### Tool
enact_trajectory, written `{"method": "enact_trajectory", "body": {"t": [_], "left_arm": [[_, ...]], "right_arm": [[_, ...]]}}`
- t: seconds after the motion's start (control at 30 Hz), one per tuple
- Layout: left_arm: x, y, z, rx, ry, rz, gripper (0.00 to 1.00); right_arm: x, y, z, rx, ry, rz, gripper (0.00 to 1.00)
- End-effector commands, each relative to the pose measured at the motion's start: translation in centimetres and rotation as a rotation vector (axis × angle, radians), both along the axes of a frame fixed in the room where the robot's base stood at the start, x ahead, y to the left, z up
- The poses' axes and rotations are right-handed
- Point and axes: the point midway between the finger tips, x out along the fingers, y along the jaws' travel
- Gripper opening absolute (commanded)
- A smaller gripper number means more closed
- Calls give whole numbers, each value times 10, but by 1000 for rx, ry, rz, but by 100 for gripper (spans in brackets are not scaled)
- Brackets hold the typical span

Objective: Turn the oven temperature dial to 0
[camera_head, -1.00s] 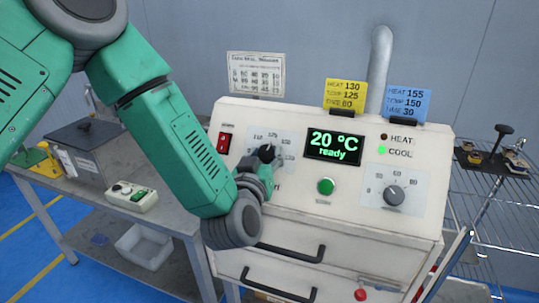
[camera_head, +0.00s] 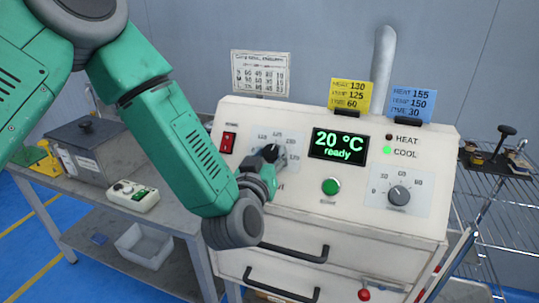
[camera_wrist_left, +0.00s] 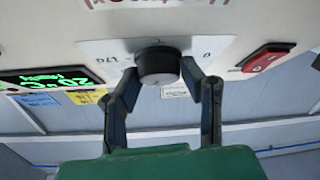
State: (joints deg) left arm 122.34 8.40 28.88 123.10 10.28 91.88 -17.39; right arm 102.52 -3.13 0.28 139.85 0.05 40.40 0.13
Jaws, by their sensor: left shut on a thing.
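The oven's temperature dial (camera_head: 270,152) is a dark round knob on a white scale plate (camera_head: 290,141) on the oven's sloped front. My left gripper (camera_head: 274,158) reaches it from below, partly covering the scale. In the left wrist view the dial (camera_wrist_left: 158,66) sits between the two fingers of my left gripper (camera_wrist_left: 160,80), which is shut on it. That view is upside down. A 0 shows on the scale plate (camera_wrist_left: 110,48) to the right of the dial and 170 to its left. The dial's pointer is too unclear to read. My right gripper is not in view.
The oven display (camera_head: 338,145) reads 20 °C ready. A red switch (camera_head: 229,142) lies left of the dial, a green button (camera_head: 330,186) to its right. A second grey dial (camera_head: 399,195) is farther right. Drawer handles (camera_head: 295,252) stick out below.

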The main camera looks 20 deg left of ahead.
Motion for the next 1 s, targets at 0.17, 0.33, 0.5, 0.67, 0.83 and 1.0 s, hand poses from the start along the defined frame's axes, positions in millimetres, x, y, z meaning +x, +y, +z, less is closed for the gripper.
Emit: {"method": "enact_trajectory", "body": {"t": [0.17, 0.33, 0.5, 0.67, 0.83, 1.0], "left_arm": [[0, 2, 0, 2, -1, 4, 6], [1, 1, 0, 2, -1, 3, 6], [1, 1, 0, 1, -1, 4, 55], [1, 1, 0, 2, 0, 4, 55], [-2, 1, 0, 2, 0, 3, 55], [-25, 0, -1, 3, 2, 1, 55]], "right_arm": [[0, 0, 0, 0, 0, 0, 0], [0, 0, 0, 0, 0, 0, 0], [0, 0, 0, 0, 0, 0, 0], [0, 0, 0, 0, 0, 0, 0], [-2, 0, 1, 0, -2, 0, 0], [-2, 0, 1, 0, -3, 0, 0]]}}
